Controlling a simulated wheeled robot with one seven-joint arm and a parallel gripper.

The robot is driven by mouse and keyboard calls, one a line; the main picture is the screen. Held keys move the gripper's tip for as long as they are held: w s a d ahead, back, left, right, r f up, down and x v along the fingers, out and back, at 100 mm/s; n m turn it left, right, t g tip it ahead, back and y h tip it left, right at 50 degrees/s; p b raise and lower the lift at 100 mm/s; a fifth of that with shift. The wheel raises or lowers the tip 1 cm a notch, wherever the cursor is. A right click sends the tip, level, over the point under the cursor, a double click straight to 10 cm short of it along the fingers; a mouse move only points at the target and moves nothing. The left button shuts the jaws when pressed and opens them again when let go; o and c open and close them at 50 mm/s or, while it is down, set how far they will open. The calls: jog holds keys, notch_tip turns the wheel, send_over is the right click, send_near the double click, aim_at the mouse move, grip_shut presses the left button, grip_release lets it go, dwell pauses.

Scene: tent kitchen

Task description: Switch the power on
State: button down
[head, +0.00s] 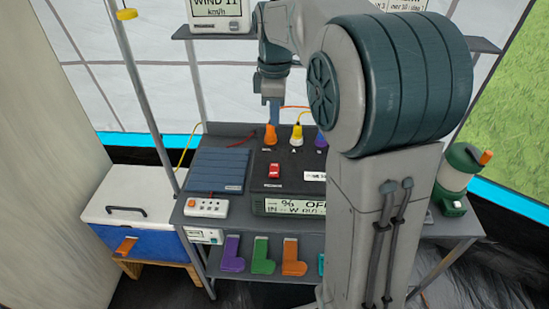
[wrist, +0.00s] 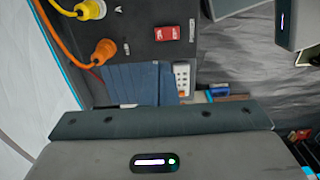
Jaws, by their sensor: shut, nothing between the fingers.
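A red switch (head: 274,171) sits on top of a dark control box (head: 262,190) on the bench. It also shows in the wrist view (wrist: 172,34). I cannot tell which way its rocker is tipped. A display (head: 288,206) on the box front shows partly hidden text with "% OFF". My gripper (head: 273,112) is shut and empty, pointing down behind the red switch, just above an orange plug (head: 271,136). It appears apart from the switch. A white power strip (head: 207,207) with an orange-red button lies at the bench's left front.
A blue ribbed panel (head: 220,169) lies left of the box. My arm hides the bench's right part.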

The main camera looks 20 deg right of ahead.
aim_at(275, 166)
notch_tip(275, 166, down, 14)
jog(key=shift+f, duration=0.1)
dwell(0.5)
jog(key=shift+f, duration=0.15)
dwell(0.4)
jog(key=shift+s+a+r, duration=0.2)
jog(key=shift+s+r, duration=0.15)
jog(key=shift+s, duration=0.3)
